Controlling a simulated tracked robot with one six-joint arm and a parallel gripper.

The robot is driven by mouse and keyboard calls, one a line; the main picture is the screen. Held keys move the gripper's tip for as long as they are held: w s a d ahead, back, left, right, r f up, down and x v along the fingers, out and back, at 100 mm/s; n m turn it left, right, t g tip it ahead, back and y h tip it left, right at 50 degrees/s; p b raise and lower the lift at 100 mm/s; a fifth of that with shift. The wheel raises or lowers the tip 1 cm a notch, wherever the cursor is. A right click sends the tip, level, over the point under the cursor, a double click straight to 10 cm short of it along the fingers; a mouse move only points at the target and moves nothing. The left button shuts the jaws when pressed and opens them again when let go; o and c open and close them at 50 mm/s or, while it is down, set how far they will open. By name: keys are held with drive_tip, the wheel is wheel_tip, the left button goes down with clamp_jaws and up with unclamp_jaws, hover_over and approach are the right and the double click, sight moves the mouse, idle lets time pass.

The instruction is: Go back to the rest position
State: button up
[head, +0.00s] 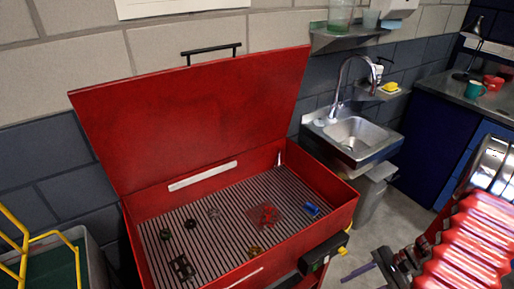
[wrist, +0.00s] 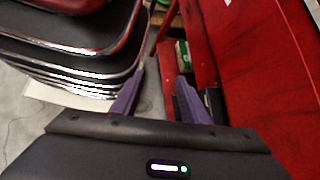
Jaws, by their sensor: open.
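My gripper (head: 362,274) is low at the right of the head view, in front of and to the right of the red chest. In the wrist view its two purple fingers (wrist: 158,98) stand apart with nothing between them. The red chest (head: 325,222) has its lid (head: 195,115) raised. On its ribbed floor lie several small parts, among them a red one (head: 268,214), a blue one (head: 312,209), a brass-coloured one (head: 254,250) and a dark one (head: 182,267).
A red ribbed stack with chrome parts (head: 468,240) stands close to my gripper on the right. A steel sink (head: 353,135) and a blue cabinet (head: 428,150) are behind. A bin with yellow rails (head: 85,262) is at left. Grey floor (head: 385,218) shows between.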

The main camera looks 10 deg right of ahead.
drive_tip(key=a+r+n+t+h, duration=0.1)
drive_tip(key=a+r+n+h, duration=0.2)
drive_tip(key=r, duration=0.7)
drive_tip(key=a+r+n+t+h, duration=0.2)
drive_tip(key=a+r+n, duration=0.5)
drive_tip(key=a+r, duration=0.4)
drive_tip(key=w+a+r+n+t+h, duration=0.1)
drive_tip(key=a+r+n+h, duration=0.3)
drive_tip(key=r, duration=0.6)
drive_tip(key=a+n, duration=0.2)
drive_tip(key=a, duration=0.1)
drive_tip(key=shift+a+r+t, duration=0.25)
drive_tip(key=shift+a+t, duration=0.05)
drive_tip(key=shift+a, duration=0.05)
drive_tip(key=shift+w, duration=0.25)
drive_tip(key=shift+c, duration=0.5)
idle(0.6)
